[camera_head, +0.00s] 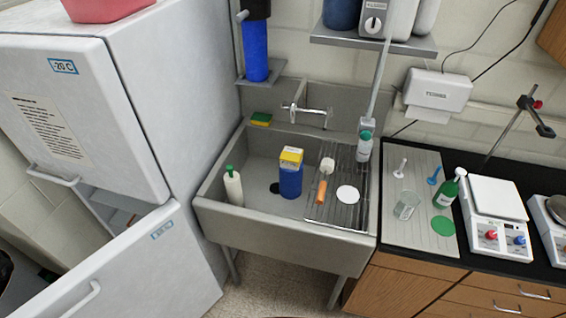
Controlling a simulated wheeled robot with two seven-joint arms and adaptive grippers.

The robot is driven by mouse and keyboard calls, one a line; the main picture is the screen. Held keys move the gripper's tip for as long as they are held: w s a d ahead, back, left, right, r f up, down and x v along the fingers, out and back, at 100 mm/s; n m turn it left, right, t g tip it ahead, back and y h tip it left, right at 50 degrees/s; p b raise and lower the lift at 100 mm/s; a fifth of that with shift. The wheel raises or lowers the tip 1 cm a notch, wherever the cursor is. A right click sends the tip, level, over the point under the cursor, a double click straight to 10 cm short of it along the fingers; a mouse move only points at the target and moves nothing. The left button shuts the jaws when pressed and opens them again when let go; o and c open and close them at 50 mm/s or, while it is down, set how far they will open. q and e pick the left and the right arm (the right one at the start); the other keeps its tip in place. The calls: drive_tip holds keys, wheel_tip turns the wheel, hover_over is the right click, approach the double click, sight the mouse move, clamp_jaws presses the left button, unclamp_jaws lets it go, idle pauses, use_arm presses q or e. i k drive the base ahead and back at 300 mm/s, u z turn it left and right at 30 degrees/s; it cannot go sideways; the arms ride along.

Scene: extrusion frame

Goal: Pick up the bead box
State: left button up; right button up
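I cannot identify the bead box with certainty. The most box-like thing is a blue container with a yellow and white top (291,178), standing upright in the grey sink (285,226), and its label is too small to read. Neither of my grippers is in view, and nothing is seen touching the container.
A white bottle with a green cap (233,187) stands left of the container, an orange-handled brush (322,190) and white disc (347,194) right of it on the drain rack. A freezer (105,130) with its lower door ajar stands left. A scale (495,208) and green bottle (446,192) occupy the right counter.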

sight(291, 158)
drive_tip(key=u, duration=0.5)
drive_tip(key=i, duration=0.5)
drive_tip(key=u, duration=0.4)
